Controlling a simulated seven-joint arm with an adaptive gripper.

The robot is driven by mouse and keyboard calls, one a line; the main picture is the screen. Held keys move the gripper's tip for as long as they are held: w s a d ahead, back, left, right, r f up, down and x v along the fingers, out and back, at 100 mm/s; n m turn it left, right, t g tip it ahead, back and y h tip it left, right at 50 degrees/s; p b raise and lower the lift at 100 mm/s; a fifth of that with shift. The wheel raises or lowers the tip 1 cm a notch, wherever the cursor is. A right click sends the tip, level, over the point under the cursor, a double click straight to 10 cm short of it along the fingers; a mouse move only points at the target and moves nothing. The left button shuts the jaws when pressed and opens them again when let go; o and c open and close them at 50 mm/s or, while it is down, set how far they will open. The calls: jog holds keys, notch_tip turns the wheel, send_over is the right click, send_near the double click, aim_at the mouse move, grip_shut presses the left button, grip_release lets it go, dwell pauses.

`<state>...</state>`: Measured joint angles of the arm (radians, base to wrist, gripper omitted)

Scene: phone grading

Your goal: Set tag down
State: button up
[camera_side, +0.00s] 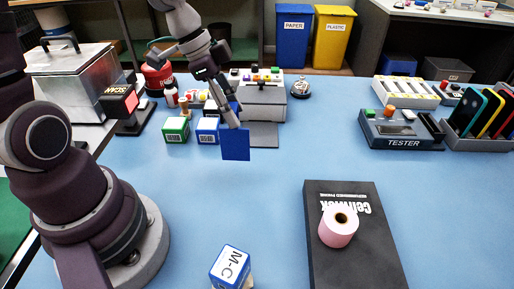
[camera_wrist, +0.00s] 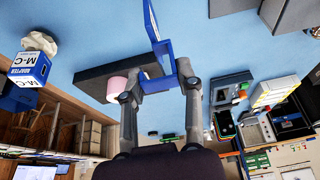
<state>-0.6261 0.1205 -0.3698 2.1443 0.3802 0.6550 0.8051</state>
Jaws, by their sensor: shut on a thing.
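The blue tag (camera_side: 235,145) hangs from the end of my gripper (camera_side: 231,118) in the side view, a flat square face showing below the fingers. In the wrist view the tag (camera_wrist: 160,42) stands out beyond the fingertips as a thin, bent blue piece, seen nearly edge-on. My gripper (camera_wrist: 164,84) is shut on its near part, with one finger on each side. The tag appears to be above the blue table, with no clear contact. Whatever writing it bears is not readable.
A black box (camera_side: 355,240) with a pink roll (camera_side: 338,228) on it lies at the front right. Green (camera_side: 176,130) and blue (camera_side: 208,130) small boxes stand left of the tag, a grey printer-like machine (camera_side: 263,100) behind. An M-C box (camera_side: 230,267) stands in front. The middle table is clear.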

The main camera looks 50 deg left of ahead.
jog(key=a+r+n+y, duration=0.2)
jog(key=a+n+y, duration=0.7)
jog(key=n, duration=1.1)
jog(key=s+a+r+n+g+h, duration=0.1)
jog(key=s+a+n+g+h, duration=0.35)
jog(key=s+a+n, duration=0.8)
notch_tip(320, 180, down, 8)
jog(key=d+n+g+y, duration=0.1)
jog(key=d+n, duration=0.1)
jog(key=n, duration=0.1)
jog(key=shift+s+d+n+g+y, duration=0.15)
jog(key=shift+d+n+g+y, duration=0.15)
jog(key=shift+n+g+y, duration=0.05)
jog(key=o, duration=0.8)
jog(key=shift+o, duration=0.2)
